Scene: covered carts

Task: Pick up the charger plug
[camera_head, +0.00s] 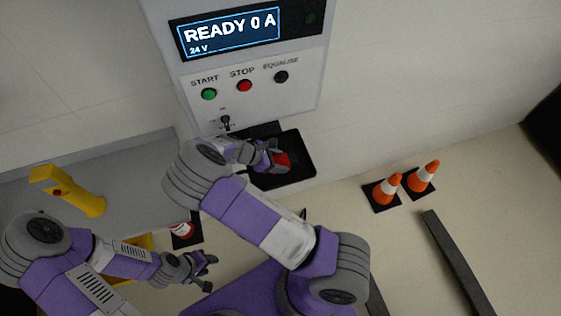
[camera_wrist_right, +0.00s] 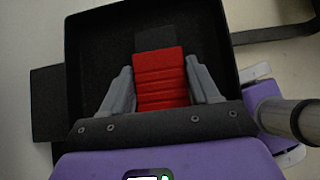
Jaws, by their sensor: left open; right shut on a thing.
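The charger plug (camera_head: 281,160) is a red ribbed block with a dark end, over a black tray (camera_head: 304,176) below the charger panel. My right gripper (camera_head: 272,157) is at the plug with its fingers on both sides of it. In the right wrist view the red plug (camera_wrist_right: 161,80) sits between the two grey fingers (camera_wrist_right: 160,88), its dark end pointing away, with the black tray (camera_wrist_right: 82,50) around and behind it. I cannot tell whether the plug touches the tray. My left gripper (camera_head: 206,270) is open and empty, low and left of the tray.
The charger cabinet (camera_head: 252,90) shows "READY 0 A" and has start, stop and equalise buttons. Two orange cones (camera_head: 386,189) stand at right near a dark floor bar (camera_head: 455,260). A yellow handle-like part (camera_head: 75,190) and a red-and-white item (camera_head: 184,230) are at left.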

